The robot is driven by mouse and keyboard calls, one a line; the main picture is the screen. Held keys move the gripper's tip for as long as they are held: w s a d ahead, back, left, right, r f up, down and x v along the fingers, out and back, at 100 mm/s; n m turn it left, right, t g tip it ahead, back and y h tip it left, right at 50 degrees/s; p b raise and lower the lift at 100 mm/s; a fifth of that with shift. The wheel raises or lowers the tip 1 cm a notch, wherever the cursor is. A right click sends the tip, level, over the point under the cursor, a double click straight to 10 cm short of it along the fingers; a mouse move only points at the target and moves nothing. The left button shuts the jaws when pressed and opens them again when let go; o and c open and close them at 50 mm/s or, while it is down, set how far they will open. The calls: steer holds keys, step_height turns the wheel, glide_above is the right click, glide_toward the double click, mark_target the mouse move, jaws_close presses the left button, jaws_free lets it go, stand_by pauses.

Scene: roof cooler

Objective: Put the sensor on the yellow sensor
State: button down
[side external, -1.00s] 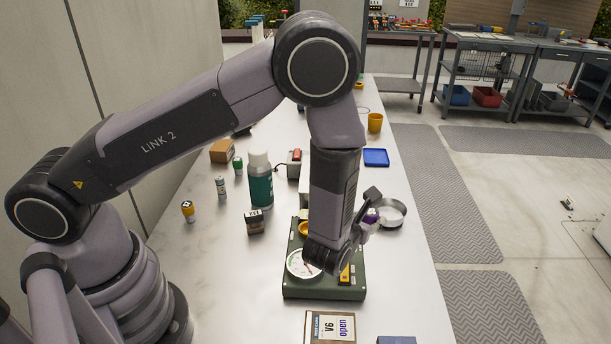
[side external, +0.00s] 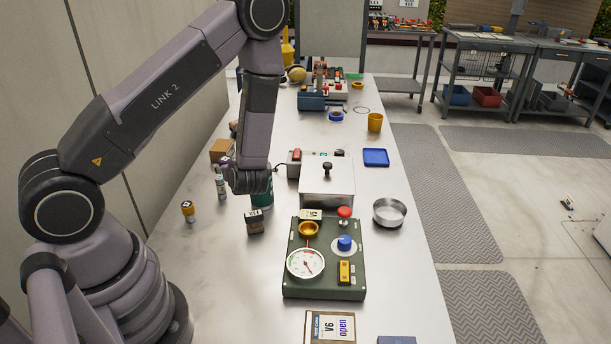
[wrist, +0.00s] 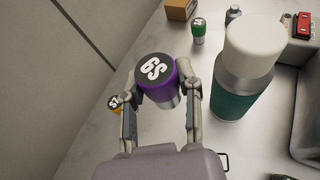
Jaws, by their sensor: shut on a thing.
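A purple sensor (wrist: 158,84) with a black top and a white mark, seemingly S9, is held between the two fingers of my gripper (wrist: 162,94). In the side view my gripper (side external: 230,168) is in front of the green flask, with a bit of purple showing at its left. The yellow sensor (side external: 188,211) with a dark top stands on the table, lower left of my gripper. In the wrist view the yellow sensor (wrist: 116,103) is partly hidden behind the left finger, apart from the held sensor.
A green flask with a white cap (wrist: 250,75) stands close right of my gripper. A dark box (side external: 254,222), a gauge panel (side external: 324,284) and a metal dish (side external: 389,213) are nearby.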

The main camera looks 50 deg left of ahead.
mark_target(187, 204)
steer(key=s+a+f+n+g, duration=0.1)
steer(key=s+a+g, duration=0.1)
steer(key=s, duration=0.1)
steer(key=s+a+f+n+g, duration=0.1)
steer(key=s+a+n+g, duration=0.1)
steer(key=s+a, duration=0.1)
steer(key=s+a+f+n+g, duration=0.1)
steer(key=s+a+n, duration=0.1)
steer(key=s, duration=0.1)
steer(key=shift+s+a+f+g, duration=0.1)
steer(key=shift+s+a+g, duration=0.15)
steer(key=shift+g, duration=0.15)
steer(key=shift+w+f, duration=0.1)
steer(key=shift+f, duration=2.05)
steer(key=shift+f, duration=0.2)
steer(key=c, duration=0.7)
jaws_free()
steer(key=shift+c, duration=0.2)
steer(key=shift+r, duration=0.1)
